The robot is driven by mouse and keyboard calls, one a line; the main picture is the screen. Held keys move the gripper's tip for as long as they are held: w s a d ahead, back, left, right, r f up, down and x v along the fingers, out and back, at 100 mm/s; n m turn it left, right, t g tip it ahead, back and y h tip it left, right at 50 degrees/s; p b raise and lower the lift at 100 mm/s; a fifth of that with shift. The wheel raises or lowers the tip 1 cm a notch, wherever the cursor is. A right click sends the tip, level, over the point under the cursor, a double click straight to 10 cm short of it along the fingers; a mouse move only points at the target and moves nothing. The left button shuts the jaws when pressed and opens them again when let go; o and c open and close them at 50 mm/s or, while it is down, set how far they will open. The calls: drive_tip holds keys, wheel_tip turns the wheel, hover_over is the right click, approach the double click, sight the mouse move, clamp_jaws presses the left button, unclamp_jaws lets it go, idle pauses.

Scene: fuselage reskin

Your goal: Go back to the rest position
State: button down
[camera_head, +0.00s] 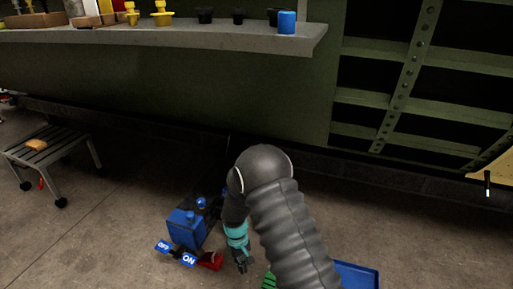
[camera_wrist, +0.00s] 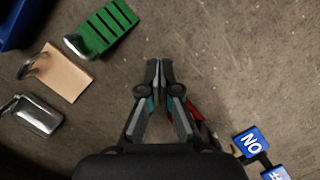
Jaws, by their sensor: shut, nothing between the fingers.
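My gripper (camera_wrist: 153,72) points down at the floor in the wrist view. Its two dark fingers meet at the tips with nothing between them. In the head view my gripper (camera_head: 243,266) shows small and partly hidden beside my dark ribbed arm, low over the concrete floor. A blue box (camera_head: 186,229) stands on the floor just left of it. The blue ON sign (camera_head: 189,260) and OFF sign (camera_head: 163,246) are in front of that box. The ON sign also shows at the lower right of the wrist view (camera_wrist: 252,143).
A red part (camera_head: 211,261) lies beside the ON sign. A green slotted block (camera_wrist: 101,27), a tan tag (camera_wrist: 55,73) and a dark metallic piece (camera_wrist: 38,115) lie on the floor. A blue tray (camera_head: 358,276) is at right. A stool (camera_head: 40,147) and grey shelf (camera_head: 170,38) stand behind.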

drive_tip(key=s+d+r+m+p, duration=0.1)
drive_tip(key=s+d+r, duration=0.15)
drive_tip(key=r, duration=0.55)
drive_tip(key=s+d+r+m+t, duration=0.1)
drive_tip(key=s+d+r, duration=0.15)
drive_tip(key=r, duration=0.55)
drive_tip(key=s+d+r+m+p, duration=0.15)
drive_tip(key=d+r, duration=0.25)
drive_tip(key=r, duration=0.5)
drive_tip(key=s+d+r+m+t+p, duration=0.1)
drive_tip(key=s+d+r, duration=0.3)
drive_tip(key=r, duration=0.4)
drive_tip(key=s+d+r+t+p, duration=0.1)
drive_tip(key=s+d+r+t, duration=0.2)
drive_tip(key=s+r, duration=0.4)
drive_tip(key=s+d+r+m+t+y+p, duration=0.1)
drive_tip(key=s+d+r+t, duration=0.2)
drive_tip(key=r, duration=0.6)
drive_tip(key=s+d, duration=0.2)
drive_tip(key=shift+s+r+m, duration=0.25)
drive_tip(key=shift+s+m, duration=0.1)
drive_tip(key=shift+a, duration=0.1)
